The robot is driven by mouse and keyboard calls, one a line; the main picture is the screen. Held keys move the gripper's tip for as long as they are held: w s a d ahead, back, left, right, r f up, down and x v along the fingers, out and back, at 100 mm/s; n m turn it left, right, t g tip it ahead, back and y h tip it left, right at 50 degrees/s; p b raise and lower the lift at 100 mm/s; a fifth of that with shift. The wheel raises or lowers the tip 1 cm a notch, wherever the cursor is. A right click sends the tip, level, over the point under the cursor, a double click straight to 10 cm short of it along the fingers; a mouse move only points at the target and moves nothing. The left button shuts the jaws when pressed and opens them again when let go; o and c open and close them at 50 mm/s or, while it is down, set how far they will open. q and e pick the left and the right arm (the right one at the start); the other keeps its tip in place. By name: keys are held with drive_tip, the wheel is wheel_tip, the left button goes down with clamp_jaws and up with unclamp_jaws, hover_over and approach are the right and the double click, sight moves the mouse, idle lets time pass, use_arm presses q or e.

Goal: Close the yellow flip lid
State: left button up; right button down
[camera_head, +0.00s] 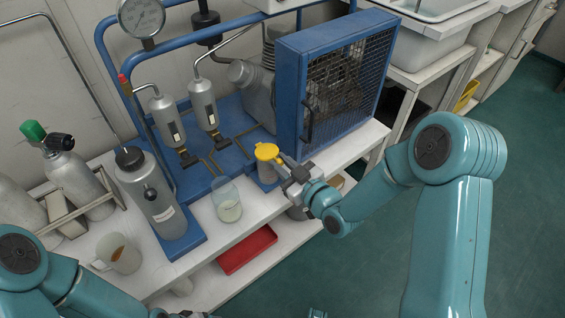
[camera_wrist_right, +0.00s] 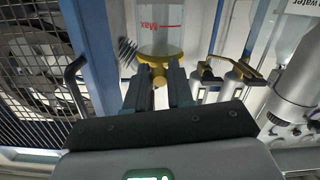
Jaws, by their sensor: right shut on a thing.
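The yellow flip lid (camera_head: 266,151) shows as a yellow round cap at the top of a small grey-blue cup (camera_head: 267,173) at the table's front edge. From the head it looks roughly level; I cannot tell whether it is fully seated. My right gripper (camera_head: 288,168) reaches in from the right, right at the lid's near edge. In the right wrist view the gripper's dark fingers (camera_wrist_right: 159,92) close around a small yellow knob or tab (camera_wrist_right: 158,79) below the yellow rim (camera_wrist_right: 161,56). A clear vessel with a red "Max" mark (camera_wrist_right: 160,25) is behind it.
A clear beaker (camera_head: 227,202) stands left of the cup, and a tall grey bottle (camera_head: 155,200) farther left. A blue caged fan (camera_head: 335,75) stands behind to the right. A white mug (camera_head: 118,254) is at front left. A red tray (camera_head: 246,250) lies on the lower shelf.

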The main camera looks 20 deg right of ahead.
sight(275, 157)
drive_tip(key=r+g+p, duration=0.1)
drive_tip(key=p, duration=0.1)
drive_tip(key=w+r+g+h+p, duration=0.1)
drive_tip(key=r+g+p, duration=0.2)
drive_tip(key=p, duration=0.2)
drive_tip(key=shift+w+a+r+h, duration=0.15)
drive_tip(key=shift+a+r+h, duration=0.15)
drive_tip(key=shift+r, duration=0.1)
drive_tip(key=shift+w+r+g, duration=0.15)
drive_tip(key=shift+r+g, duration=0.05)
drive_tip(key=shift+g, duration=0.2)
drive_tip(key=shift+w+r+g+h+p, duration=0.15)
drive_tip(key=shift+w+g+h+p, duration=0.15)
drive_tip(key=shift+g+p, duration=0.1)
drive_tip(key=shift+w+a+r, duration=0.15)
drive_tip(key=shift+w+r, duration=0.15)
drive_tip(key=shift+r, duration=0.2)
